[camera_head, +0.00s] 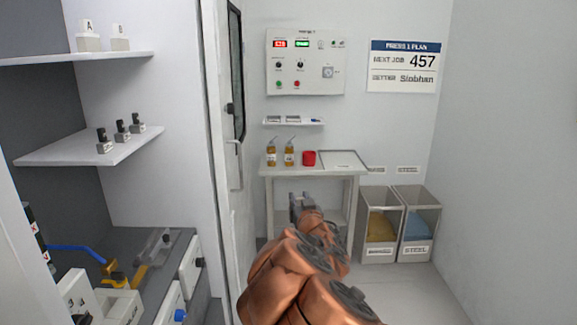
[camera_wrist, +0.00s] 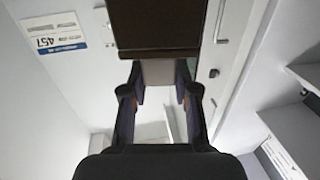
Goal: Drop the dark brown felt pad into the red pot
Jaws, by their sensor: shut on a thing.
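The dark brown felt pad (camera_wrist: 155,24) shows at the top of the wrist view, at the fingertips of my gripper (camera_wrist: 159,80). My gripper is shut on it. In the head view my gripper (camera_head: 303,203) is in front of the small table and lower than its top; the pad cannot be made out there. The red pot (camera_head: 309,158) stands upright on the table, right of two amber bottles. The inside of the pot is hidden, and the pot is not seen in the wrist view.
The table (camera_head: 334,173) also bears two amber bottles (camera_head: 271,157) (camera_head: 289,157) and a pale tray (camera_head: 343,159). A narrow shelf (camera_head: 293,122) is on the wall above. Two bins (camera_head: 379,253) (camera_head: 417,252) stand right of the table. An open door (camera_head: 236,190) is at the left.

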